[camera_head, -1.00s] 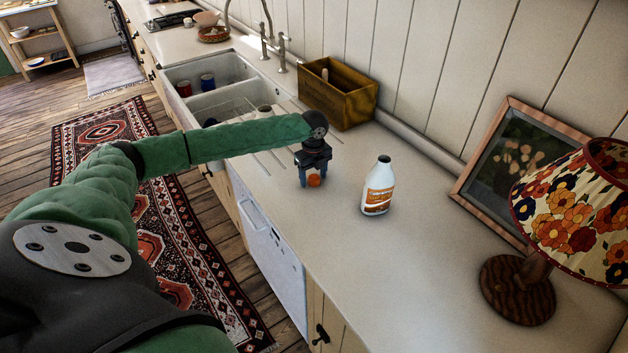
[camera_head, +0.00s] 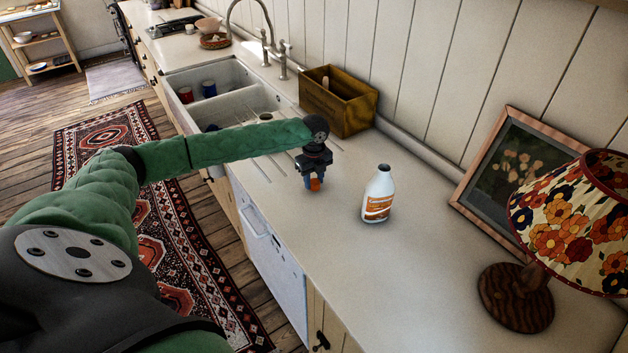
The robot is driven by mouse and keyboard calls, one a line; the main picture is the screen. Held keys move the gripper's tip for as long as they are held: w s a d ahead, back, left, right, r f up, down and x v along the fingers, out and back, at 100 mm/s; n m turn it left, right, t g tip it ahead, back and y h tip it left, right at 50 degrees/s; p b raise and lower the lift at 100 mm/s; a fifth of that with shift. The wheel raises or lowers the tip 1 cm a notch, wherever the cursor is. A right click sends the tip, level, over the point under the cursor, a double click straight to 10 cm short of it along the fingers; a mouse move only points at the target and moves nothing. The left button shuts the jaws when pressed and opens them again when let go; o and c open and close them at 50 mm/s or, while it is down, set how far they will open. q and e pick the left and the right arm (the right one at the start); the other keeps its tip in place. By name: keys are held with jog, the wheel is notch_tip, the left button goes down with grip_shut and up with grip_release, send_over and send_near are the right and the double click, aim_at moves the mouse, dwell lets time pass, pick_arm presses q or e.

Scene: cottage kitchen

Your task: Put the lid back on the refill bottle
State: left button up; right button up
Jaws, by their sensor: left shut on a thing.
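The refill bottle (camera_head: 379,194) is white with an orange label and stands upright on the worktop, its top open. The lid (camera_head: 315,184) is a small orange piece held between the fingertips of my left gripper (camera_head: 314,182). My left gripper is shut on it and points down, to the left of the bottle and apart from it. The fingers hide part of the lid. I cannot tell exactly how far the lid is above the worktop. My right gripper does not show.
A wooden box (camera_head: 338,101) stands behind my left gripper by the wall. A double sink (camera_head: 219,103) is at the left. A framed picture (camera_head: 513,169) and a floral lamp (camera_head: 574,222) stand at the right. The worktop (camera_head: 400,270) in front of the bottle is clear.

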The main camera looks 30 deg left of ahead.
aim_at(315, 186)
pick_arm(q)
notch_tip(315, 186, up, 3)
jog(key=shift+f+p, duration=0.15)
jog(key=shift+p, duration=0.8)
jog(key=shift+s+d+r+p, duration=0.75)
jog(key=shift+r+p, duration=0.2)
jog(key=shift+p, duration=0.3)
jog(key=s+d+r+p, duration=0.1)
jog(key=s+d+r, duration=0.4)
jog(key=s+d, duration=0.1)
jog(key=shift+s+d+p, duration=0.2)
jog(key=shift+s+p, duration=0.1)
jog(key=shift+s, duration=0.25)
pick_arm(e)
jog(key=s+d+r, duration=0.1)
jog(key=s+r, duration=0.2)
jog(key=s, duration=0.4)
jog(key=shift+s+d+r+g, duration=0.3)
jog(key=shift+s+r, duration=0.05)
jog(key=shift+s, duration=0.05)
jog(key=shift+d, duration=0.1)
